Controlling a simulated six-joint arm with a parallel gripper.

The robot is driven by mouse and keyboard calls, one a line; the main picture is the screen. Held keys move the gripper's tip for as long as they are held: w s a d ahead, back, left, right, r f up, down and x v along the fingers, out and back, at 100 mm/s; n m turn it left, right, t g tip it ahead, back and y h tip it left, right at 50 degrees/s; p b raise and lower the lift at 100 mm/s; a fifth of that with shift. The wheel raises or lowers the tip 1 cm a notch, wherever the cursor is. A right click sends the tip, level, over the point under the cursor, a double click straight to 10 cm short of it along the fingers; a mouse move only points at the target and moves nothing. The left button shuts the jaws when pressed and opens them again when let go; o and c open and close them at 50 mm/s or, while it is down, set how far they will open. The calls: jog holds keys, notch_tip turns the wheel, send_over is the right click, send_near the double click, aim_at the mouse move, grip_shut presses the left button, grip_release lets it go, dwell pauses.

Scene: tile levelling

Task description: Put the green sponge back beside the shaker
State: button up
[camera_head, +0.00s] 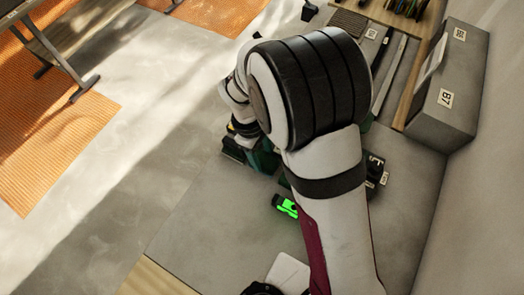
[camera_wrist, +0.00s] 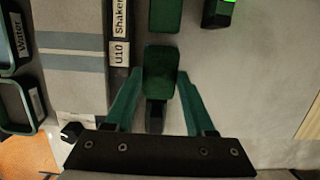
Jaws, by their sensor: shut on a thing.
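In the wrist view, my gripper (camera_wrist: 160,82) has two dark green fingers that close on a dark green rounded block, which I take as the green sponge (camera_wrist: 161,68). A second dark green piece (camera_wrist: 165,14) shows just beyond it; I cannot tell whether it is separate. A label reading "Shaker" (camera_wrist: 119,18) with "U10" (camera_wrist: 120,53) lies on a dark strip just left of the sponge. I cannot make out the shaker itself for certain. In the head view my arm hides most of the gripper and the sponge.
A dark device with a bright green display (camera_head: 286,206) lies on the grey worktop (camera_head: 200,235); it also shows at the wrist view's top edge (camera_wrist: 217,14). A "Water" label (camera_wrist: 20,35) marks dark green-rimmed bins at left. Grey box B7 (camera_head: 440,110) stands at right.

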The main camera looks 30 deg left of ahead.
jog(key=shift+a+x, duration=0.2)
jog(key=shift+x, duration=0.9)
jog(key=o, duration=1.6)
jog(key=shift+c, duration=0.2)
jog(key=v, duration=0.2)
jog(key=d+v, duration=0.1)
jog(key=v, duration=0.5)
jog(key=shift+d+r, duration=0.1)
jog(key=shift+d, duration=0.2)
jog(key=d+r+m+y, duration=0.1)
jog(key=d+r+m, duration=0.65)
jog(key=d, duration=0.35)
jog(key=s+d+r+m+y, duration=0.3)
jog(key=s+d+m, duration=0.8)
jog(key=m, duration=0.5)
jog(key=shift+d+r, duration=0.3)
jog(key=shift+d, duration=0.05)
